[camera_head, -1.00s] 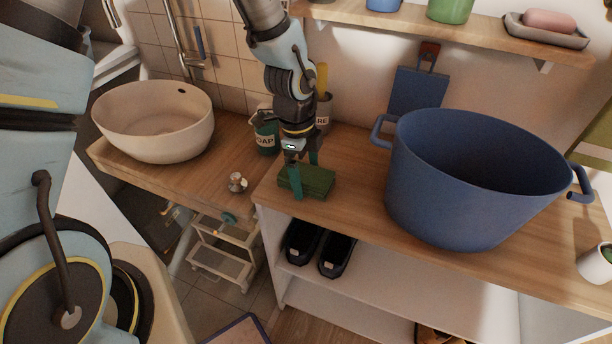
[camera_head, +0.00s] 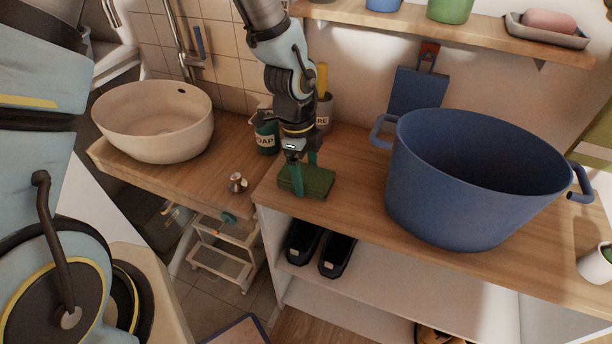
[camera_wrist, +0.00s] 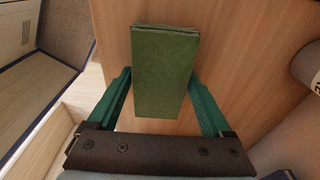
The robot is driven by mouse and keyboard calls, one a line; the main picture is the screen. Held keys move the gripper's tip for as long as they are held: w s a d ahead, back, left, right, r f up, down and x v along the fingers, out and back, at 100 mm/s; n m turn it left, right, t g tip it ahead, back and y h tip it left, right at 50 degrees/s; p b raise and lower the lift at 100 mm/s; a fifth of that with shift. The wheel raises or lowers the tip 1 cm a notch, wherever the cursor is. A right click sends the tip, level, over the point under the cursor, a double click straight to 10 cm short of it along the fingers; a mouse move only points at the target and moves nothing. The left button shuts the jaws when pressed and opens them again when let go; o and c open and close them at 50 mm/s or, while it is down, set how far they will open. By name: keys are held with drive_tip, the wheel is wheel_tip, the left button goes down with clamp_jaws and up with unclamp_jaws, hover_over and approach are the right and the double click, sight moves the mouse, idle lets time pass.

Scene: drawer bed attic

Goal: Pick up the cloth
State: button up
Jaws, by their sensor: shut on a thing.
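The cloth (camera_head: 313,183) is a folded dark green block lying on the wooden countertop, near its left edge. It also shows in the wrist view (camera_wrist: 163,75), with its near end between the fingers. My gripper (camera_head: 304,178) points down over the cloth, with one green finger on its near side and the other behind it. In the wrist view my gripper (camera_wrist: 160,98) has its fingers angled in against the cloth's two long sides. The cloth looks flat on the counter, and I see no clear gap beneath it.
A large blue pot (camera_head: 450,190) stands on the counter to the right. A green soap container (camera_head: 266,138) and a grey holder (camera_head: 325,110) stand behind my gripper. A beige basin (camera_head: 155,125) is at the left. A shelf (camera_head: 480,32) runs above.

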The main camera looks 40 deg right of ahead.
sight(306, 173)
wheel_tip(306, 173, up, 10)
drive_tip(key=shift+r+b, duration=0.1)
drive_tip(key=shift+b, duration=0.55)
